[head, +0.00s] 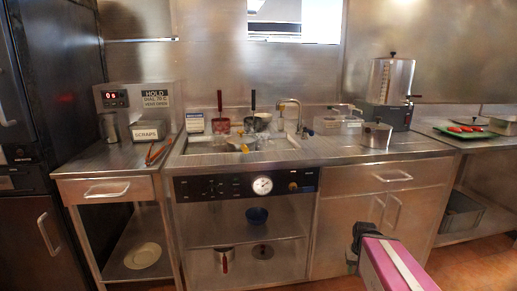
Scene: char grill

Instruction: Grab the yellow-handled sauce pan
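A small pan (236,144) lies in the sink-like basin in the middle of the counter. A short yellow part (245,149) shows at it and looks like its handle; the clutter hides much of it. My arm comes in at the lower right, and its dark end (361,240) is in front of the lower cabinet, well below and right of the basin and apart from the pan. The fingers are too small and dark to tell whether they are open or shut.
Two baskets with upright handles (220,124) stand behind the pan, with a faucet (289,112) to the right. A steel pot (376,135) stands on the right counter. A red-handled pot (224,256) sits on the low shelf. The counter front (262,185) lies between my arm and the basin.

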